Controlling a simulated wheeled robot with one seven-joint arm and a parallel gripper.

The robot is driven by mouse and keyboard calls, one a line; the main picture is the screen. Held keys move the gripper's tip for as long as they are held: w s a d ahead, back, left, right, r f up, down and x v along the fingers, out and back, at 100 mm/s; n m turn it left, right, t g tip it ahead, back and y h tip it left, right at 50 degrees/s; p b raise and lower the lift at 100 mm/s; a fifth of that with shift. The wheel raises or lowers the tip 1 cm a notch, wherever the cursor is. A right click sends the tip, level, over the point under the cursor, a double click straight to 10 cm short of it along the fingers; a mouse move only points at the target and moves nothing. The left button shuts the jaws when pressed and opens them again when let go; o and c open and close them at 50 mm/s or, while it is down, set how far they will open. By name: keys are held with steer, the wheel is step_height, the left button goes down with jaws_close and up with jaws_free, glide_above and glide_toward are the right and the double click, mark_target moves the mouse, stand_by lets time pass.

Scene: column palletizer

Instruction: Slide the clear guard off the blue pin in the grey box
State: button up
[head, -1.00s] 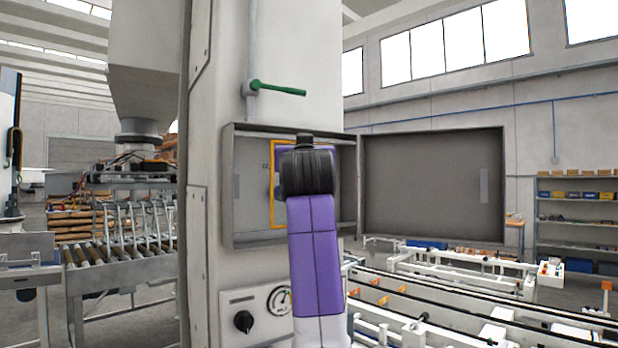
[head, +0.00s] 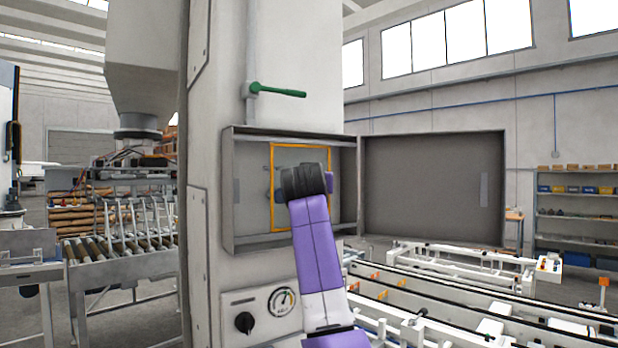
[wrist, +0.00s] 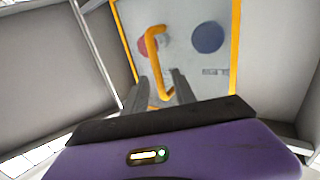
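The grey box (head: 232,190) is open on the column. The clear guard, with its orange frame (head: 300,146), stands inside it; its frame also shows in the wrist view (wrist: 235,45). In the wrist view a blue round pin (wrist: 207,37) and a red round one (wrist: 148,42) show within the frame. A yellow-orange handle (wrist: 157,60) stands out from the guard. My gripper (wrist: 159,84) is open, with its fingers apart on either side of the handle's near end; contact cannot be told. In the head view my arm hides the fingers and handle.
The box's door (head: 432,188) is swung open to the right. A green lever (head: 278,91) sticks out above the box. A panel with a black knob (head: 244,322) and a gauge (head: 282,301) is below. Conveyor rails (head: 440,290) run at the lower right.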

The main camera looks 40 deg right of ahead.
steer(key=shift+d, duration=0.1)
jaws_close()
stand_by(1.4)
